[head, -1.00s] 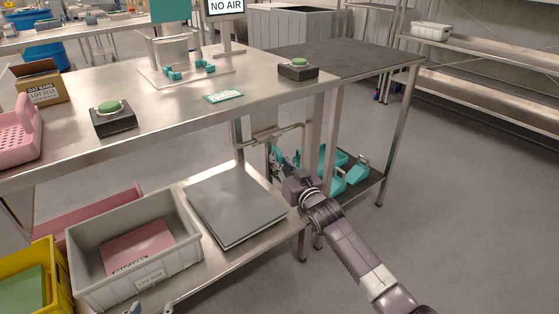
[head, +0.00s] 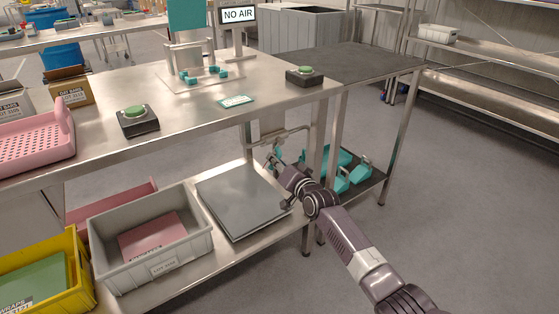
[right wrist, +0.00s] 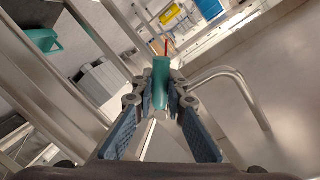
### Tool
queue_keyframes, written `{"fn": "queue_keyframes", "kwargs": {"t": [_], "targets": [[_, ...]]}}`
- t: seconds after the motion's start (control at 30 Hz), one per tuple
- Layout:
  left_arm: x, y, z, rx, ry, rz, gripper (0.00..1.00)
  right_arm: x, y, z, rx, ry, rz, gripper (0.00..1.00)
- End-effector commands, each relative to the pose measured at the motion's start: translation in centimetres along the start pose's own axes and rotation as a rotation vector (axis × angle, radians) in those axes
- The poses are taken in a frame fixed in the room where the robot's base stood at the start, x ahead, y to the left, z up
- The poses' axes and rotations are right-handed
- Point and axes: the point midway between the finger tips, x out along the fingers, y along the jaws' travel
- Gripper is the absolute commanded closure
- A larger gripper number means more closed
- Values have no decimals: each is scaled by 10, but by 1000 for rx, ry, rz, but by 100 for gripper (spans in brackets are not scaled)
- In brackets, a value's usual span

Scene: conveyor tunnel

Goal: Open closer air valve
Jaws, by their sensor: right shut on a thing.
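The air valve's teal handle (right wrist: 160,82) stands between the fingers of my right gripper (right wrist: 161,98) in the right wrist view. The fingers are shut on it from both sides. In the head view my right gripper (head: 277,168) is under the bench, beside the metal pipe (head: 290,134) at the bench leg. There the handle is small and mostly hidden by the fingers. The closer (head: 186,18) stands on the bench with a teal upper part. The sign beside it (head: 238,15) reads "NO AIR". My left gripper is not in view.
Bench legs (head: 317,150) stand close to my right arm. A grey plate (head: 240,200) and a grey crate (head: 125,283) are on the lower shelf. Teal parts (head: 358,172) lie on a low dark shelf behind the arm. The floor at right is clear.

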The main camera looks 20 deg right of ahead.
Motion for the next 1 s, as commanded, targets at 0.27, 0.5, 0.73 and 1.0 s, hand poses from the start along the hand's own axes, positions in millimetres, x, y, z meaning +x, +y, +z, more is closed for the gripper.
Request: {"fn": "queue_keyframes", "kwargs": {"t": [0.27, 0.5, 0.73, 1.0], "targets": [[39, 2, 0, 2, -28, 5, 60, -4, -18, -4, 260, -53, 0, 100], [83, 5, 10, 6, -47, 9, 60, -6, -28, -8, 478, -95, 1, 100], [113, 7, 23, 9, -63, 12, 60, -8, -37, -13, 653, -130, 0, 100], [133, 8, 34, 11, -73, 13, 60, -9, -41, -18, 782, -155, 1, 100]]}}
